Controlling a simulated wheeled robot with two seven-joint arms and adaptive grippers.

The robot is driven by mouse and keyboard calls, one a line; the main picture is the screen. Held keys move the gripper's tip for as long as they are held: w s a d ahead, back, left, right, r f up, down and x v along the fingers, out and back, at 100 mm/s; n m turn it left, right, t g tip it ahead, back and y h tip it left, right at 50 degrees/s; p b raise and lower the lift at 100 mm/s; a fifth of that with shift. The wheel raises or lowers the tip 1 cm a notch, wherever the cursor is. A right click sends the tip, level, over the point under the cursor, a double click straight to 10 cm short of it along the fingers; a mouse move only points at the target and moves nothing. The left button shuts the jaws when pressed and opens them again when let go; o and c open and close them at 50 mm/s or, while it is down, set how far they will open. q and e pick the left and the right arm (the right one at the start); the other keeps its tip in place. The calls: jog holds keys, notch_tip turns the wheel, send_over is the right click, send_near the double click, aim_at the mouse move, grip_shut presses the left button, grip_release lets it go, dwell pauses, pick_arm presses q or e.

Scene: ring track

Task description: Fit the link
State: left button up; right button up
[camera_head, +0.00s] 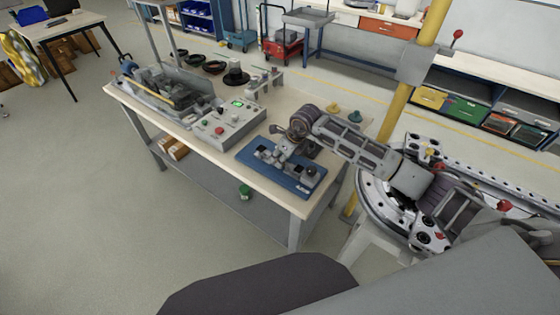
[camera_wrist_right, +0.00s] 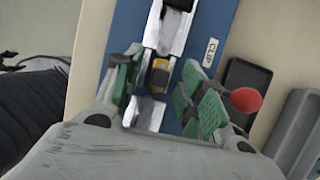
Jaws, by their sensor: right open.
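A blue fixture (camera_head: 268,176) with metal fittings lies near the front right of the workbench. In the right wrist view the blue plate (camera_wrist_right: 128,28) carries a bright metal rail and a "CLIP" label. A small yellow and dark piece (camera_wrist_right: 160,75) sits on the rail; I cannot tell for sure that it is the link. My right gripper (camera_head: 281,151) is low over the fixture. In its wrist view the green-padded fingers (camera_wrist_right: 158,92) are open on either side of the small piece, with gaps visible. My left gripper is not in view.
The workbench (camera_head: 312,103) also holds a control box (camera_head: 228,125) with a lit green display, left of the fixture. A yellow post (camera_head: 398,105) and a round metal track (camera_head: 375,205) stand to the right. A red knob (camera_wrist_right: 246,99) is beside the right finger.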

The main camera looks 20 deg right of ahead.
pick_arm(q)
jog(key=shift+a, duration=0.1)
pick_arm(e)
jog(key=shift+c, duration=0.7)
grip_shut()
jog(key=shift+r, duration=0.65)
notch_tip(320, 180, up, 8)
jog(key=shift+f+b, duration=0.15)
jog(key=shift+b, duration=0.4)
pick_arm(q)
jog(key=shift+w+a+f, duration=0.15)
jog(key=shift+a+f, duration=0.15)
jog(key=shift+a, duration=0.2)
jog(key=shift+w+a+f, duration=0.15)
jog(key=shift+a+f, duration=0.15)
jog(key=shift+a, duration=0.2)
pick_arm(e)
jog(key=shift+r, duration=0.55)
